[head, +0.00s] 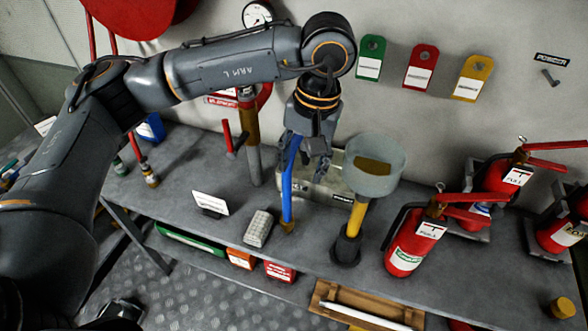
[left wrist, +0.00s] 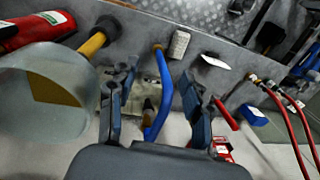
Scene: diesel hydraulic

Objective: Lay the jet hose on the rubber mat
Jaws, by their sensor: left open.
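A blue hose (head: 287,190) with a brass end stands upright near the middle of the bench; it looks like the jet hose. In the left wrist view the blue hose (left wrist: 164,85) runs between the two fingers. My left gripper (head: 304,150) points down over the bench at the hose's upper part. Its fingers (left wrist: 158,75) are spread on either side of the hose, and I see no grip on it. I cannot make out the rubber mat for sure. My right gripper is not in view.
A clear funnel (head: 373,170) on a yellow stem stands right of the hose. A grey ribbed block (head: 258,228) and a white card (head: 210,203) are at its left. Red extinguishers (head: 408,245) crowd the right. A pale labelled box (head: 325,190) lies behind. The bench's front edge is near.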

